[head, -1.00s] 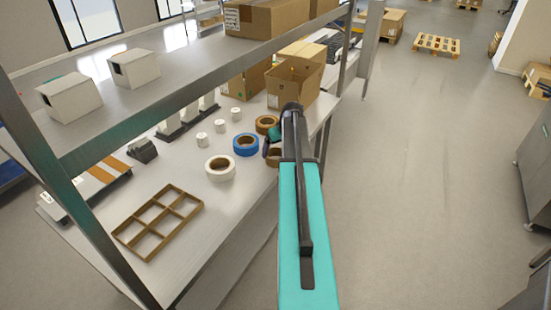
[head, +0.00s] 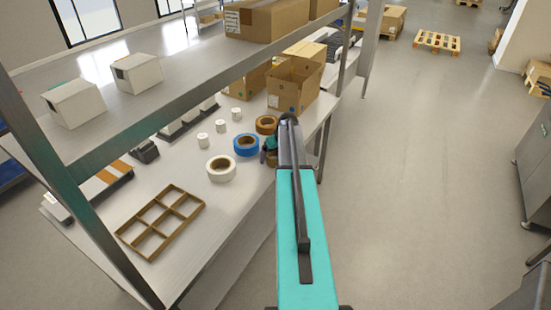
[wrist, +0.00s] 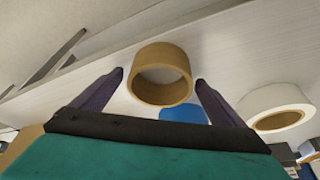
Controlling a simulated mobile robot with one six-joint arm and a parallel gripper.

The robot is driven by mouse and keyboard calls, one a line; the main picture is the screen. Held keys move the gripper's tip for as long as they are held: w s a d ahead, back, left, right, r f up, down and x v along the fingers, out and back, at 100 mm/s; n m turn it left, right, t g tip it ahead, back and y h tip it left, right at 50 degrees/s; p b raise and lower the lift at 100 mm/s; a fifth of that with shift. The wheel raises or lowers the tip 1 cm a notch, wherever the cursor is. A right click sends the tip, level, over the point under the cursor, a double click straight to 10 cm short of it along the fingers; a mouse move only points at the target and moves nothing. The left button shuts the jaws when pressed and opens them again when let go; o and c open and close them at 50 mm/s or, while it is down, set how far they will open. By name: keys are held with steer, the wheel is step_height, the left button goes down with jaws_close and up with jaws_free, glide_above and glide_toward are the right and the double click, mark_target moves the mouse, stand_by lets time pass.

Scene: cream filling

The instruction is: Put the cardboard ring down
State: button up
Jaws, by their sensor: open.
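The cardboard ring (wrist: 161,92) is tan and lies between the two dark fingers of my gripper (wrist: 160,77) in the wrist view. The fingers stand apart, with a visible gap on each side of the ring. The ring seems to rest on the pale shelf board (wrist: 235,50), close to its edge. In the head view my gripper (head: 268,151) is at the shelf's right edge, and my arm hides most of it and of the ring.
A white roll (head: 221,168) and a blue roll (head: 246,145) stand left of my gripper, a brown roll (head: 267,123) behind it. An open carton (head: 293,85) is farther back. A divided frame (head: 160,220) lies front left. An upper shelf (head: 190,75) overhangs the left side.

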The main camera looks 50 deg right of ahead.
steer(key=c, duration=1.2)
steer(key=shift+r, duration=0.15)
steer(key=shift+r+b, duration=0.75)
steer(key=shift+r, duration=0.35)
steer(key=s+a+r+b, duration=0.2)
steer(key=s+a+b, duration=0.3)
steer(key=s+a, duration=0.6)
steer(key=shift+s+r, duration=0.25)
steer(key=shift+s, duration=0.05)
